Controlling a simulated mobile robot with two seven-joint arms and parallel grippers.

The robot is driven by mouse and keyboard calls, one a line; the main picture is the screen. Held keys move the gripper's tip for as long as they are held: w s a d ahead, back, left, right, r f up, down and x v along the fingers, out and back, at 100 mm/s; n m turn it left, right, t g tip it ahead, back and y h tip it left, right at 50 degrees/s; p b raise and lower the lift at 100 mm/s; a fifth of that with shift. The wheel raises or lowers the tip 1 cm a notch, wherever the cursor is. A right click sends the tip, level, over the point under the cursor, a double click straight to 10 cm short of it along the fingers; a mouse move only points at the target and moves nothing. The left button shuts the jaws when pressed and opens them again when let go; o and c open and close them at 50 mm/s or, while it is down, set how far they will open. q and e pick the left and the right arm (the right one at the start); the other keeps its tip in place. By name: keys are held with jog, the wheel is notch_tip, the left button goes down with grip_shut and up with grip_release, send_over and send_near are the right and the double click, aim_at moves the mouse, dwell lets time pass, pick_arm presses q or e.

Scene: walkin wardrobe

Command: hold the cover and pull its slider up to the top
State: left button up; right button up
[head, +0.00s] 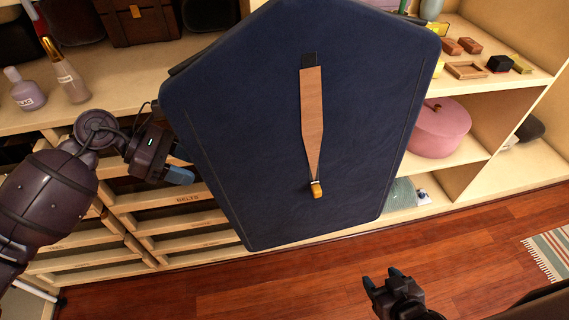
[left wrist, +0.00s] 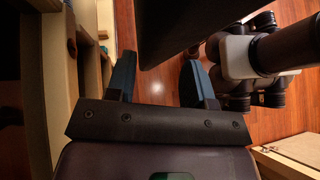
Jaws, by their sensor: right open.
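The dark blue cover (head: 250,130) fills the middle of the head view, its top cut off by the frame. A tan strip (head: 312,120) runs down its front and tapers towards the bottom. The gold-coloured slider (head: 317,189) sits at the strip's lower end. My left gripper (head: 184,165) is at the cover's left edge, fingers apart; contact cannot be told. In the left wrist view, its open fingers (left wrist: 160,82) show, with the cover's dark edge (left wrist: 185,30) just beyond them. My right gripper (head: 383,279) is open and empty, below and right of the slider.
Shelves with a pink round box (head: 438,128) and small boxes stand behind on the right. Perfume bottles (head: 68,78) stand on a counter at the left, above drawers (head: 185,222). The wooden floor (head: 260,290) in front is clear, with a striped rug (head: 550,252) at the right.

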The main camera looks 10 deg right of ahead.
pick_arm(q)
jog(key=o, duration=0.5)
jog(key=shift+a, duration=0.1)
